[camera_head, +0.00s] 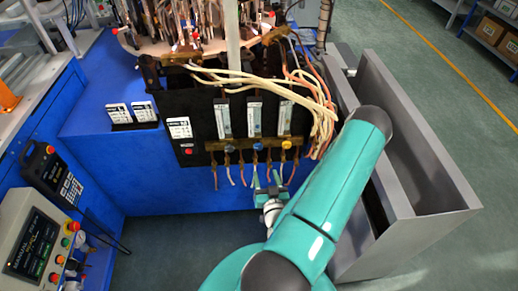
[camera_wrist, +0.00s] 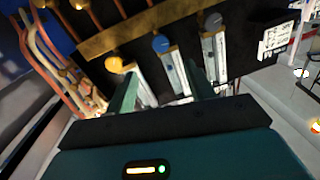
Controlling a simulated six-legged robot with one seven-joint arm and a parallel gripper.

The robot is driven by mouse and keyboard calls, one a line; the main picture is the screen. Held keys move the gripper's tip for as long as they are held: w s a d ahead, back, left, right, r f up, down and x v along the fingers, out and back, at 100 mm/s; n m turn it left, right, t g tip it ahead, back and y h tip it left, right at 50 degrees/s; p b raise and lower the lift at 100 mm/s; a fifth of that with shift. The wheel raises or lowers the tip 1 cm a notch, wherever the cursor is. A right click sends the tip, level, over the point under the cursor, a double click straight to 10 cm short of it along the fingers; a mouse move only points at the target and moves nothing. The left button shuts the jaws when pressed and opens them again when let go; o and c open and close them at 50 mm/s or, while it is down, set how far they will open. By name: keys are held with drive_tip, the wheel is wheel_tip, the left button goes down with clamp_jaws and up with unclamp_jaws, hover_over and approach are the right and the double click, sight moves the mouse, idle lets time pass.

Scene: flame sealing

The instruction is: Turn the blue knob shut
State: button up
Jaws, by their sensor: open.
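The blue knob (camera_head: 257,147) is the middle of three knobs on a brass bar below the flow meters in the head view. In the wrist view the blue knob (camera_wrist: 160,42) sits ahead of my gripper (camera_wrist: 162,72), roughly between the lines of its two green fingers. The yellow knob (camera_wrist: 115,65) is on one side and the dark grey knob (camera_wrist: 213,20) on the other. In the head view my gripper (camera_head: 267,178) is open and empty, just below the bar. It appears apart from the blue knob.
Copper pipes (camera_head: 243,176) hang below the bar, close to my gripper. Pale and orange hoses (camera_head: 310,95) hang at the panel's right. A grey open bin (camera_head: 425,150) stands to the right. A control box (camera_head: 40,245) is at lower left.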

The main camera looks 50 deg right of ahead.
sight(259, 149)
drive_tip(key=x, duration=1.3)
drive_tip(key=shift+c, duration=0.2)
drive_tip(key=c, duration=0.9)
